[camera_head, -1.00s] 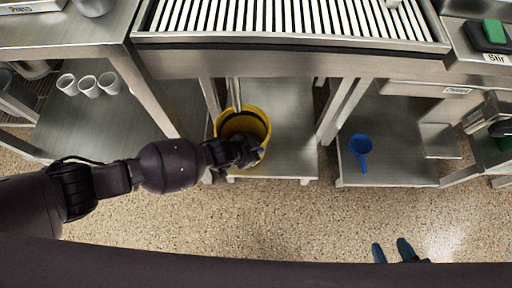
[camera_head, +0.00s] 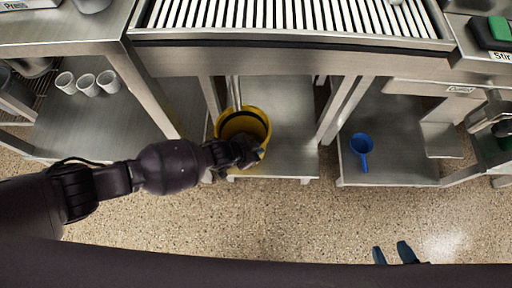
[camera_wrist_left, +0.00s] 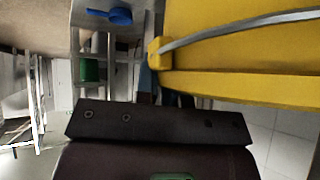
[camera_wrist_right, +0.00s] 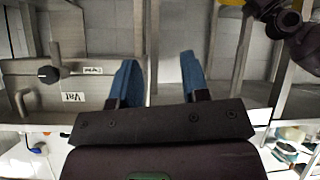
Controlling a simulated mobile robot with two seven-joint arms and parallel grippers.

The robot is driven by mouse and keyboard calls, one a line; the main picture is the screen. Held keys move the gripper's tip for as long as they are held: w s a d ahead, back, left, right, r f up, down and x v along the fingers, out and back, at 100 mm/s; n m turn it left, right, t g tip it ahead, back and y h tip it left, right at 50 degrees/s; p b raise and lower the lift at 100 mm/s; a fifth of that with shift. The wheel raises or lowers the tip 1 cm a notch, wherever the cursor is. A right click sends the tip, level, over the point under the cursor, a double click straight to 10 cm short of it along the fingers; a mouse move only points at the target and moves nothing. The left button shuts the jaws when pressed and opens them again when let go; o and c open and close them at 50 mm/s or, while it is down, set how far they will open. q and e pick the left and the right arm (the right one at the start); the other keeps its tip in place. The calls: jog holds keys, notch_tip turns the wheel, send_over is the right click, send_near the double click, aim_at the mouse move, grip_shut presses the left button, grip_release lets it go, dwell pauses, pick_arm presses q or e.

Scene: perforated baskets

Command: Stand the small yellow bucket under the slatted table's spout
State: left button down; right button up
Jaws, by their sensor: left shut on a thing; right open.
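The yellow bucket (camera_head: 262,116) is on the lower shelf below the slatted table (camera_head: 290,42), its open top showing a dark inside. The metal spout pipe (camera_head: 235,92) comes down from the table at the bucket's back rim. My left gripper (camera_head: 258,158) is shut on the bucket's near right side; its fingertips are mostly hidden. The left wrist view shows the bucket's yellow wall (camera_wrist_left: 240,85) and grey handle close up. Whether the bucket's base touches the shelf is hidden. My right gripper (camera_head: 394,253) is open and empty over the floor; its blue fingers (camera_wrist_right: 158,85) stand apart.
A blue scoop (camera_head: 361,146) lies on the shelf to the right. Several white cups (camera_head: 87,85) stand on the left shelf. Table legs (camera_head: 344,108) flank the bucket's shelf (camera_head: 293,150). The speckled floor in front is clear.

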pick_arm(q)
jog(key=c, duration=1.1)
grip_release()
jog(key=shift+c, duration=0.2)
jog(key=v, duration=0.1)
jog(key=p+v, duration=0.1)
jog(key=v, duration=0.1)
jog(key=p+v, duration=0.1)
jog(key=shift+w+a+r, duration=0.15)
jog(key=shift+w+r, duration=0.05)
jog(key=shift+r, duration=0.35)
jog(key=p+v, duration=0.2)
jog(key=v, duration=0.4)
jog(key=shift+s+f, duration=0.25)
jog(key=shift+s, duration=0.15)
pick_arm(e)
jog(key=shift+s+d+r+m+g, duration=0.15)
jog(key=shift+r+g, duration=0.05)
jog(key=shift+r, duration=0.15)
jog(key=shift+s+d+r+m+g, duration=0.1)
jog(key=shift+r+m+g, duration=0.1)
jog(key=shift+r, duration=0.1)
